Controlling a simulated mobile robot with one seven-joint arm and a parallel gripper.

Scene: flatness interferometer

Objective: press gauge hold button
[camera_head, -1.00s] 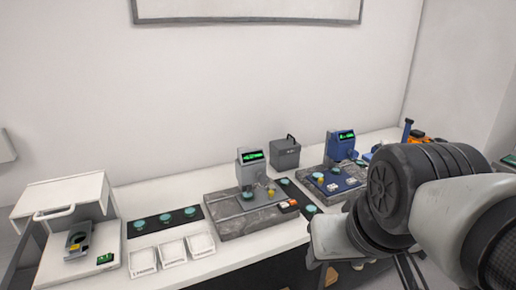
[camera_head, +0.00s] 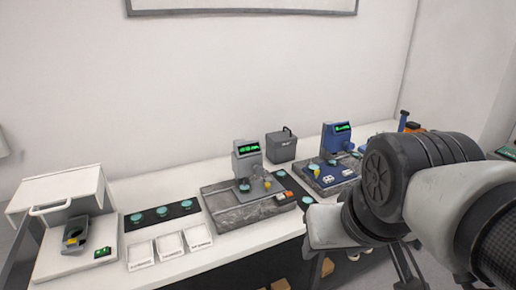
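A grey gauge (camera_head: 247,160) with a lit green display stands on a grey stone slab (camera_head: 226,214) at the middle of the bench. A small orange-and-dark control piece (camera_head: 283,198) sits at the slab's right front. A blue gauge (camera_head: 337,139) with a green display stands on another slab to the right, with small white pieces (camera_head: 325,176) on its blue base. I cannot tell which part is the hold button. The pale end of my arm, with my gripper (camera_head: 335,228), is at the bench's front right, apart from both gauges in the picture. Its fingertips cannot be made out.
A white cabinet (camera_head: 58,190) stands at the far left. White trays (camera_head: 170,245) and a dark strip (camera_head: 186,208) with teal discs lie beside it. A dark grey box (camera_head: 281,147) stands between the gauges. My arm hides the bench's right front.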

